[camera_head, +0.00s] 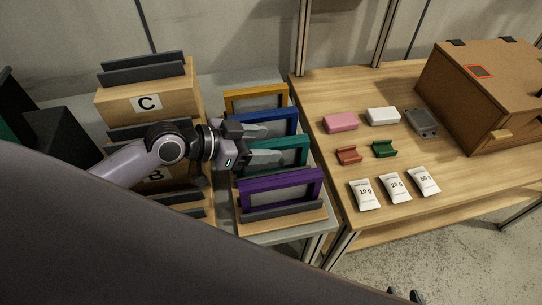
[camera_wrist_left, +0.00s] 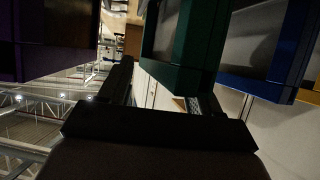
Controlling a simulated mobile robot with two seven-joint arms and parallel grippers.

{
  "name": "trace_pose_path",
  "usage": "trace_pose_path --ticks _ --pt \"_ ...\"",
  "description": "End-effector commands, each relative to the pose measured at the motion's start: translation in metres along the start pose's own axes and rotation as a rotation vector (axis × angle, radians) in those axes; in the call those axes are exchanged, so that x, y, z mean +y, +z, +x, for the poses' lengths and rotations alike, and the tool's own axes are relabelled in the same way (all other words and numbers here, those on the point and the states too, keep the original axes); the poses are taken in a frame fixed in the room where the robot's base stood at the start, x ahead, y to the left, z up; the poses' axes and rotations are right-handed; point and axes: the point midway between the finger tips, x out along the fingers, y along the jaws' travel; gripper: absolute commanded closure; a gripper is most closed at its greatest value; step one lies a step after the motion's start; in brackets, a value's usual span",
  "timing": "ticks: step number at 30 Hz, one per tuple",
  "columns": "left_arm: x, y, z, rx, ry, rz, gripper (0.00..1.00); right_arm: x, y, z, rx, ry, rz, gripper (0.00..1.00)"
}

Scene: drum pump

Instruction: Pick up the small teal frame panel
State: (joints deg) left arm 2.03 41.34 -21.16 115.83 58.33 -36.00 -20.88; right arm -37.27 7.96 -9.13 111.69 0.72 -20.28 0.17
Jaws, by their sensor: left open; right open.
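The small teal frame panel (camera_head: 297,145) stands upright in the rack, between the blue and purple panels. My left gripper (camera_head: 280,143) is open at the panel's left end, one finger on the blue side and one on the purple side. In the left wrist view, the teal panel (camera_wrist_left: 182,72) shows between the open fingers, nearer the right one; I cannot tell whether they touch. Part of the panel is hidden behind the gripper. Two dark tips at the bottom edge of the head view look like my right gripper (camera_head: 403,295), apart and empty, mostly cut off.
Close by stand the blue panel (camera_head: 288,116), the purple panel (camera_head: 290,190) and the yellow panel (camera_head: 265,98). Wooden holders marked C (camera_head: 190,100) and B stand left. The wooden table (camera_head: 310,92) holds small blocks, white packets and a brown box (camera_head: 465,105).

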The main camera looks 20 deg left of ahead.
Motion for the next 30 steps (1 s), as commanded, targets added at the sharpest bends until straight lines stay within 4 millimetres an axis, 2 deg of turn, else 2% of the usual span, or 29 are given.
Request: trace_pose_path --ticks 5,9,11,30 --pt "0.0001 0.0002 0.0001 0.000 0.000 0.000 0.37 0.0001 0.0002 0.0001 0.000 0.000 0.000 0.57" --pt "0.0001 0.0002 -0.0001 0.000 0.000 0.000 0.82 0.0002 0.0002 0.0001 0.000 0.000 0.000 0.57" --pt "0.0001 0.0002 -0.0001 0.000 0.000 0.000 1.00 0.0002 0.0002 0.0001 0.000 0.000 0.000 0.57" --pt "-0.0002 0.0010 -0.0002 -0.001 -0.001 -0.006 1.00 0.0002 0.0000 0.0003 0.000 0.000 -0.001 0.57"
